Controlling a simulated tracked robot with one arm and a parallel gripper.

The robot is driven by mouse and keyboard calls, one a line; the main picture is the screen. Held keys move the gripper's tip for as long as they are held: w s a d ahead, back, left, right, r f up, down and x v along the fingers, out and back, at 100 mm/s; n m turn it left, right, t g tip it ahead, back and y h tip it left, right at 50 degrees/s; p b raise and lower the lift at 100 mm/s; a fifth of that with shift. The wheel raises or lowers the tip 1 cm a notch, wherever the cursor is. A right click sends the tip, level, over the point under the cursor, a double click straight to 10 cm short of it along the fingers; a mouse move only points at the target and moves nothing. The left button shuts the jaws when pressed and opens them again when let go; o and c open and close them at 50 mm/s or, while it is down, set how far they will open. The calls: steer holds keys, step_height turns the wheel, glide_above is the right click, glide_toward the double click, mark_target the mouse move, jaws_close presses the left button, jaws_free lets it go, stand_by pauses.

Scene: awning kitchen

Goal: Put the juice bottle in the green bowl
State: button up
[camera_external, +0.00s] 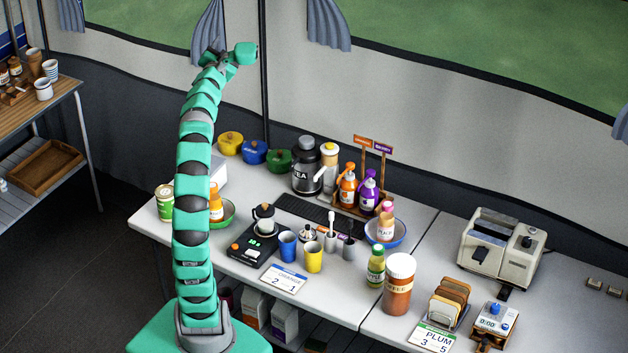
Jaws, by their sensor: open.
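The green bowl (228,212) is on the left part of the white counter, partly hidden behind my arm. An orange bottle with a white label (216,204) stands in or right behind it; my arm hides part of it. A green bottle with a yellow-green label (376,267) stands upright near the counter's front edge. A pinkish bottle (385,226) stands in the blue bowl (400,238). I cannot tell from the labels which is juice. My gripper (215,47) is raised high above the counter, open and empty, far from the bottles and bowls.
A large orange jar with a white lid (398,285) stands beside the green bottle. A toaster (500,248) stands at right.

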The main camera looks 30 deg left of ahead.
steer(key=s+d+n+g+h, duration=0.1)
steer(key=s+d+h, duration=0.2)
steer(key=d, duration=0.9)
steer(key=s+d+n+g+h, duration=0.2)
steer(key=s+d, duration=0.3)
steer(key=d, duration=0.8)
steer(key=shift+s+r+g+h, duration=0.25)
steer(key=shift+r+g+h, duration=0.1)
steer(key=shift+h, duration=0.45)
